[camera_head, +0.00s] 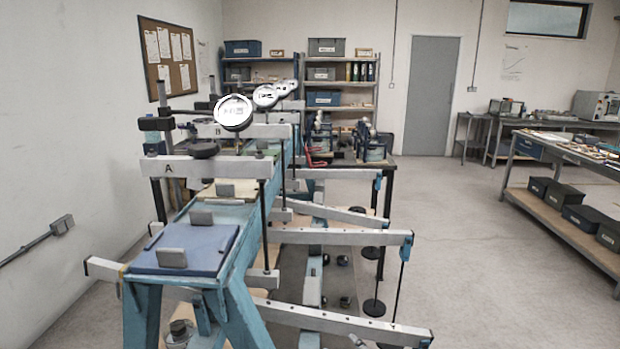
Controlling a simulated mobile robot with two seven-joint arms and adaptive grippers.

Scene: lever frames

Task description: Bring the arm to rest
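A row of lever frames runs away from me on a blue bench (146,310). The nearest has a grey crossbar marked A (225,168); the one behind is marked B (247,131). White round dials (234,113) stand above the row. The nearest long grey lever arm (340,321) slopes down to the right. The second lever arm (340,237) is about level, and the third (340,213) slopes down to the right. Dark round weights (374,308) hang on rods from arm ends. Neither of my grippers is in view.
A blue board (205,262) with small grey blocks lies on the near bench top. Shelves with bins (323,98) and a grey door (430,95) are at the back. A workbench (570,225) stands at the right. The floor (470,260) between is clear.

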